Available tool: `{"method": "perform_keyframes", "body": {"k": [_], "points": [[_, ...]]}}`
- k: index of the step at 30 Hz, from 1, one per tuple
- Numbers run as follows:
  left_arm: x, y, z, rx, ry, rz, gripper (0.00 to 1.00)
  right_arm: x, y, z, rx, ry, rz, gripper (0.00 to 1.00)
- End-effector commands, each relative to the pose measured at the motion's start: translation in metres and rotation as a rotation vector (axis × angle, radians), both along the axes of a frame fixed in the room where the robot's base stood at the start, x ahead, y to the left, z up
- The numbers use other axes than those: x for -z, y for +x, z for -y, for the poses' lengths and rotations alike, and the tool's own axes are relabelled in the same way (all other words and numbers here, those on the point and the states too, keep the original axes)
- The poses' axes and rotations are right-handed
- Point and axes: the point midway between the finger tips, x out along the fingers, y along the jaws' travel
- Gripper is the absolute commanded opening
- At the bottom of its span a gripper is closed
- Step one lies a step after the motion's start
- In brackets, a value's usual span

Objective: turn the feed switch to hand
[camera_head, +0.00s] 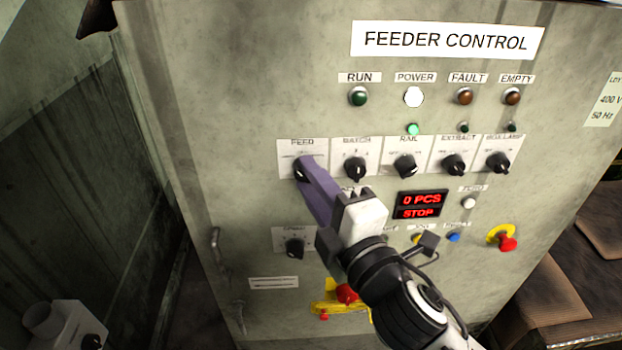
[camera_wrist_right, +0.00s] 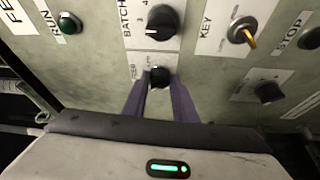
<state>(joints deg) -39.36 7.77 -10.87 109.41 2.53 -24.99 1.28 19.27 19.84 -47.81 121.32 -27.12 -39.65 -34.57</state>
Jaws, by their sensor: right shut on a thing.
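The feed switch (camera_head: 298,174) is a black knob on a white FEED plate (camera_head: 290,148), at the left end of the upper row of knobs. My right gripper (camera_head: 303,165) has its purple fingers at this knob and partly covers it and its plate. In the right wrist view the fingers stand on both sides of the black feed knob (camera_wrist_right: 160,76), and the gripper is shut on it. The small position marks on the plate are too blurred to read. My left gripper does not show.
The BATCH knob (camera_head: 355,169) sits close to the right of the feed switch, with more knobs beyond. A lower-left knob (camera_head: 294,247) is below. A red button (camera_head: 507,243) is at right. A key switch (camera_wrist_right: 243,32) shows in the wrist view.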

Motion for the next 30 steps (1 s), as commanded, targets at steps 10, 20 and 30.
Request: {"method": "perform_keyframes", "body": {"k": [10, 20, 30], "points": [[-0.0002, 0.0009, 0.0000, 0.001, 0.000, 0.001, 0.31, -0.0019, 0.0003, 0.0003, 0.001, -0.118, 0.012, 0.03], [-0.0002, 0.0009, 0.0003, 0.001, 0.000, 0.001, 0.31, -0.0020, 0.0005, 0.0004, 0.002, -0.131, 0.012, 0.03], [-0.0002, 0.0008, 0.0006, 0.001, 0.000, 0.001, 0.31, -0.0019, 0.0004, 0.0003, 0.001, -0.130, 0.011, 0.44]]}}
